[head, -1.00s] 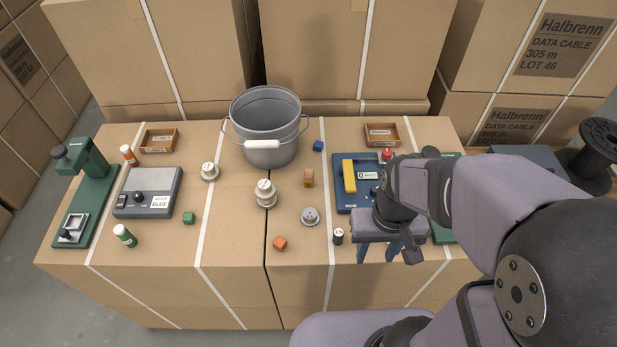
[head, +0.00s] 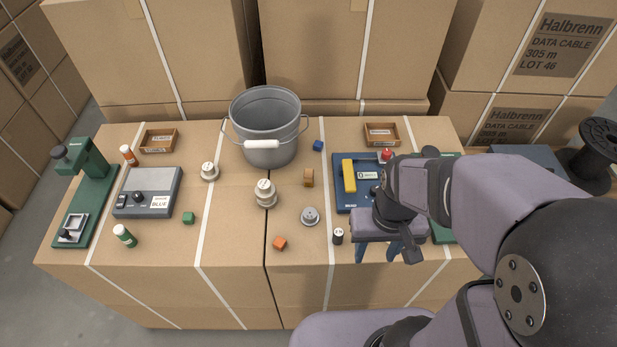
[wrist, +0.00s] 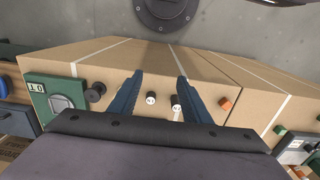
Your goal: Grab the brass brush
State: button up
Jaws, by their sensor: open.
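I cannot make out a brass brush in either view; it may be hidden behind my arm or out of frame. My gripper (head: 377,254) is open and empty near the front right of the cardboard-box worktop, with its two blue fingers pointing down. In the wrist view the open fingers (wrist: 157,90) frame small dark cylinders with white tops (wrist: 151,97). One such cylinder (head: 338,236) stands just left of my gripper in the head view. My wrist covers part of the blue device (head: 343,198) with the yellow bar.
A grey bucket (head: 265,126) stands at the back middle. Wooden trays (head: 158,141) (head: 382,134) sit at the back. A green press (head: 88,190) and grey box (head: 148,193) are left. Small cubes, including an orange one (head: 280,243), and weights are scattered.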

aim_at(309, 169)
jog(key=w+a+f+t, duration=0.1)
jog(key=w+a+f, duration=0.1)
jog(key=w, duration=0.3)
jog(key=w+a+f+t+b, duration=0.1)
jog(key=w+a+f+t, duration=0.1)
jog(key=w+a, duration=0.2)
jog(key=w+a+f+t+y, duration=0.1)
jog(key=w+a+f+t, duration=0.1)
jog(key=w, duration=0.5)
jog(key=shift+a+f, duration=0.25)
jog(key=shift+a, duration=0.45)
jog(key=w+a+f+t, duration=0.1)
jog(key=w+t, duration=0.1)
jog(key=w, duration=0.1)
jog(key=w+a+f+m+t+h+b, duration=0.1)
jog(key=w+t, duration=0.1)
jog(key=w+a+f+t, duration=0.1)
jog(key=w+a, duration=0.1)
jog(key=w, duration=0.1)
jog(key=shift+w+f+t, duration=0.25)
jog(key=shift+w+t, duration=0.05)
jog(key=shift+t, duration=0.1)
jog(key=shift+w+a+t+h+b, duration=0.15)
jog(key=shift+w+t+h+b, duration=0.3)
jog(key=shift+t, duration=0.35)
jog(key=shift+r+t+h, duration=0.1)
jog(key=shift+t+h, duration=0.25)
jog(key=shift+t, duration=0.15)
jog(key=shift+w, duration=0.15)
